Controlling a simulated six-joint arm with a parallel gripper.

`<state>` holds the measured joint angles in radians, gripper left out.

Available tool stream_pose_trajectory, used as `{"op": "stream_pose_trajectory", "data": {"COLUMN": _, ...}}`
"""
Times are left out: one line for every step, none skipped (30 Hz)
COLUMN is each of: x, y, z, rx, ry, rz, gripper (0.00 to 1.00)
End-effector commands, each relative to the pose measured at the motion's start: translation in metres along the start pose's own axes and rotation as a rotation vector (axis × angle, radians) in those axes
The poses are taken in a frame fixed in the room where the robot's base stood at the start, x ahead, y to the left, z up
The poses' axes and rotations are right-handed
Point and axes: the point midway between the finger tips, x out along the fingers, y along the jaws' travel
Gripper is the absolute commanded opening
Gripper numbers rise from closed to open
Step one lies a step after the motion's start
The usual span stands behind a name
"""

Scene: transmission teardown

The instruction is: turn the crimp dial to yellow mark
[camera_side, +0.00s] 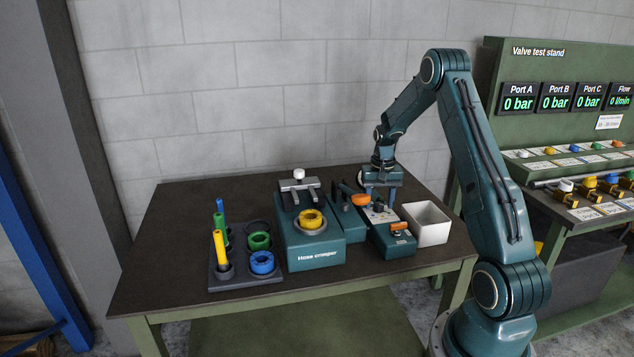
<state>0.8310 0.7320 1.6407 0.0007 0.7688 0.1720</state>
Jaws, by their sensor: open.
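The hose crimper (310,258) is a teal block lying near the middle of the table. A yellow ring (312,221) sits in a dark round seat on its top. An orange knob (399,226) shows on the front of the teal unit (392,243) to the right; which part is the crimp dial, and any yellow mark, is too small to tell. My gripper (379,206) points down over the back of that right unit, next to another orange part (361,200). Its jaws are open; whether they touch anything below is hidden.
A dark tray (238,284) at the left holds a green ring (259,240), a blue ring (262,262) and upright coloured hoses (220,248). An open white bin (426,222) stands close to the right of my gripper. The valve test stand (560,100) is further right. The table's front left is clear.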

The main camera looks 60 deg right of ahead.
Motion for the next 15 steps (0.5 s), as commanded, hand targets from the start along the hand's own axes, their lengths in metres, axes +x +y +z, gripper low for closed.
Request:
{"op": "stream_pose_trajectory", "data": {"x": 0.0005, "y": 0.0, "z": 0.0001, "rx": 0.0, "ry": 0.0, "rz": 0.0, "gripper": 0.5}}
{"op": "stream_pose_trajectory", "data": {"x": 0.0006, "y": 0.0, "z": 0.0001, "rx": 0.0, "ry": 0.0, "rz": 0.0, "gripper": 0.5}}
{"op": "stream_pose_trajectory", "data": {"x": 0.0005, "y": 0.0, "z": 0.0001, "rx": 0.0, "ry": 0.0, "rz": 0.0, "gripper": 0.5}}
{"op": "stream_pose_trajectory", "data": {"x": 0.0005, "y": 0.0, "z": 0.0001, "rx": 0.0, "ry": 0.0, "rz": 0.0, "gripper": 0.5}}
{"op": "stream_pose_trajectory", "data": {"x": 0.0004, "y": 0.0, "z": 0.0001, "rx": 0.0, "ry": 0.0, "rz": 0.0, "gripper": 0.5}}
{"op": "stream_pose_trajectory", "data": {"x": 0.0004, "y": 0.0, "z": 0.0001, "rx": 0.0, "ry": 0.0, "rz": 0.0, "gripper": 0.5}}
{"op": "stream_pose_trajectory", "data": {"x": 0.0004, "y": 0.0, "z": 0.0001, "rx": 0.0, "ry": 0.0, "rz": 0.0, "gripper": 0.48}}
{"op": "stream_pose_trajectory", "data": {"x": 0.0004, "y": 0.0, "z": 0.0001, "rx": 0.0, "ry": 0.0, "rz": 0.0, "gripper": 0.42}}
{"op": "stream_pose_trajectory", "data": {"x": 0.0003, "y": 0.0, "z": 0.0001, "rx": 0.0, "ry": 0.0, "rz": 0.0, "gripper": 0.34}}
{"op": "stream_pose_trajectory", "data": {"x": 0.0003, "y": 0.0, "z": 0.0001, "rx": 0.0, "ry": 0.0, "rz": 0.0, "gripper": 0.29}}
{"op": "stream_pose_trajectory", "data": {"x": 0.0003, "y": 0.0, "z": 0.0001, "rx": 0.0, "ry": 0.0, "rz": 0.0, "gripper": 0.23}}
{"op": "stream_pose_trajectory", "data": {"x": 0.0003, "y": 0.0, "z": 0.0001, "rx": 0.0, "ry": 0.0, "rz": 0.0, "gripper": 0.15}}
{"op": "stream_pose_trajectory", "data": {"x": 0.0003, "y": 0.0001, "z": 0.0, "rx": 0.0, "ry": 0.0, "rz": 0.0, "gripper": 0.09}}
{"op": "stream_pose_trajectory", "data": {"x": 0.0002, "y": 0.0001, "z": 0.0, "rx": 0.0, "ry": 0.0, "rz": 0.0, "gripper": 0.05}}
{"op": "stream_pose_trajectory", "data": {"x": 0.0002, "y": 0.0001, "z": 0.0, "rx": 0.0, "ry": 0.0, "rz": 0.0, "gripper": 0.05}}
